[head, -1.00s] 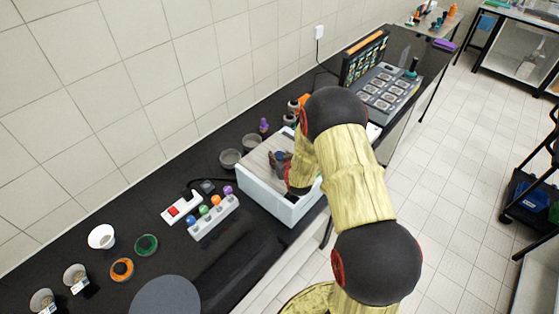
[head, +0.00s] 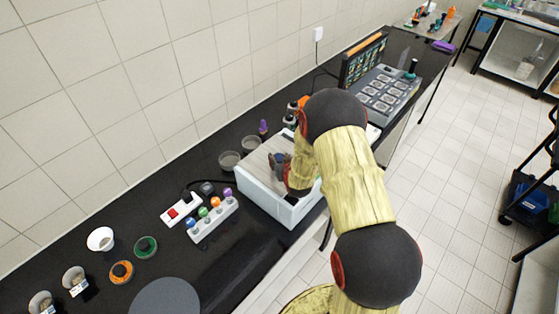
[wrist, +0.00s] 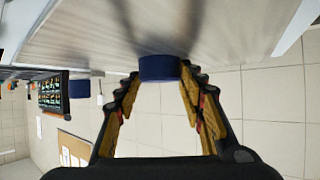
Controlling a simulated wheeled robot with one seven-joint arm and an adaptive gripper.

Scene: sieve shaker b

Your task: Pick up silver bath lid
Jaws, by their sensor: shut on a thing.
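The silver bath lid (head: 257,167) is a flat grey plate on top of the white box-shaped bath (head: 274,203) on the black bench. In the wrist view the lid (wrist: 230,30) fills the upper part as a large grey surface. Its dark blue knob (wrist: 159,68) sits between the fingertips of my gripper (wrist: 160,82), which is shut on it. In the head view my gripper (head: 279,168) is over the lid, and my arm hides the lid's right part. I cannot tell whether the lid is lifted off the bath.
A rack with coloured knobs (head: 213,217) and a white power strip (head: 182,208) stand left of the bath. Two grey bowls (head: 229,160) and a purple bottle (head: 263,127) are behind it. A control panel (head: 383,91) stands farther right. Small dishes (head: 145,247) lie at lower left.

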